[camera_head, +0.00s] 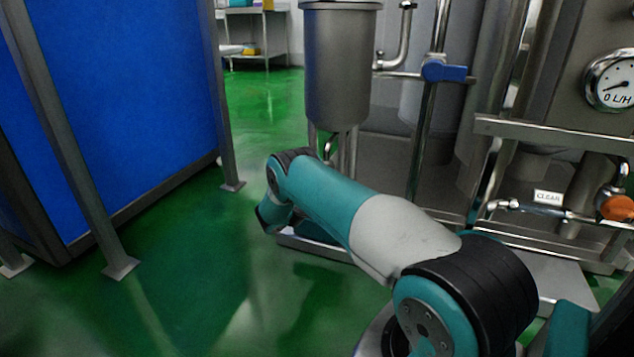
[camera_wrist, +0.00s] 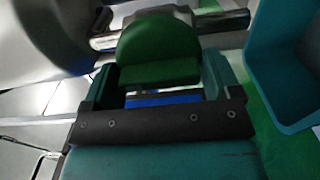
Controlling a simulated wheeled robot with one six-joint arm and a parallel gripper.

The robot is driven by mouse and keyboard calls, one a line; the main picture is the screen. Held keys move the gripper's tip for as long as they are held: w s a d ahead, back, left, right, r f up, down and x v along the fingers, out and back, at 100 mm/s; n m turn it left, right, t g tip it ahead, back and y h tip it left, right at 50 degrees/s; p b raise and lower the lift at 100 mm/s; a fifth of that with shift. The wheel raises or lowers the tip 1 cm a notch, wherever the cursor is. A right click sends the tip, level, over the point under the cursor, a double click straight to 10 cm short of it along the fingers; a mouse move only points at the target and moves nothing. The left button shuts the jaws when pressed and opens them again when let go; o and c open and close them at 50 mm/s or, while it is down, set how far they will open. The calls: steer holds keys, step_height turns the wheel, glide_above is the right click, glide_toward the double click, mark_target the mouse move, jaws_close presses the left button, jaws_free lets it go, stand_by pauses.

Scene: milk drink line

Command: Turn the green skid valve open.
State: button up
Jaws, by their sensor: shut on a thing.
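The green valve handle (camera_wrist: 158,48) fills the top middle of the wrist view, rounded above with a flatter lower face. It sits on a shiny metal pipe (camera_wrist: 225,20) that runs across behind it. My gripper (camera_wrist: 159,80) has one finger on each side of the handle and is shut on it. In the head view my arm hides the gripper.
A steel tank (camera_head: 338,70) stands beyond my arm. A blue handle (camera_head: 445,71), an orange knob (camera_head: 617,207), a CLEAR label (camera_head: 548,197) and a gauge (camera_head: 612,82) reading 0 L/H are at right. A blue panel (camera_head: 110,90) stands at left. The green floor (camera_head: 200,290) between is clear.

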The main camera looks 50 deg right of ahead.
steer(key=shift+s+f, duration=0.1)
stand_by(0.3)
steer(key=o, duration=0.7)
steer(key=shift+p+v, duration=8.7)
steer(key=shift+p, duration=1.1)
